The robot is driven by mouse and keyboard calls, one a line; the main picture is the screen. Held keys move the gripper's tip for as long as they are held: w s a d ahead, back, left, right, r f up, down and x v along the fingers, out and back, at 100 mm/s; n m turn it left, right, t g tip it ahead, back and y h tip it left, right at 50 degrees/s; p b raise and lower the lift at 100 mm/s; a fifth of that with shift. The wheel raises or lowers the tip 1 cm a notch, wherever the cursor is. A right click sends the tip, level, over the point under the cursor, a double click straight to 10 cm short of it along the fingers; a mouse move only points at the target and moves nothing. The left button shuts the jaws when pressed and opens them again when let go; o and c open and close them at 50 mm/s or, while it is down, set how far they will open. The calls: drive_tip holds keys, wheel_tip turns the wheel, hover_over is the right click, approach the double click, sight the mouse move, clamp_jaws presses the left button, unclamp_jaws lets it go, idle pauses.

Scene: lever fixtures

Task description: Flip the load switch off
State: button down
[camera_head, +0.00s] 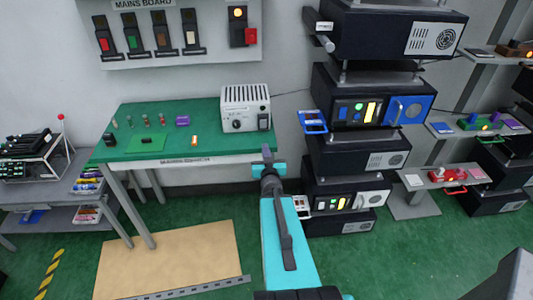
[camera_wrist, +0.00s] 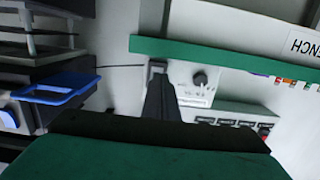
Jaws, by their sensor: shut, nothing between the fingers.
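The mains board (camera_head: 215,52) hangs on the back wall with several dark lever switches in a row: one with a red part (camera_head: 103,44), one green (camera_head: 132,41), one brown (camera_head: 162,39) and one white (camera_head: 192,37). To their right is a dark unit (camera_head: 237,30) with a lit orange lamp and a red block. I cannot read which is the load switch. My gripper (camera_head: 267,158) is shut and empty, in front of the green bench's right edge, apart from the board. In the wrist view my gripper (camera_wrist: 157,68) appears before the white box (camera_wrist: 195,85) with a knob.
The green bench (camera_head: 215,142) holds small parts and the white box (camera_head: 246,107) at its right end. A grey shelf (camera_head: 40,218) stands at left.

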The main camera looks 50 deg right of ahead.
drive_tip(key=shift+f+p+v, duration=0.2)
drive_tip(key=shift+p+v, duration=0.7)
drive_tip(key=shift+p, duration=0.3)
drive_tip(key=shift+f+p+v, duration=0.15)
drive_tip(key=shift+p+v, duration=0.75)
drive_tip(key=shift+p, duration=0.25)
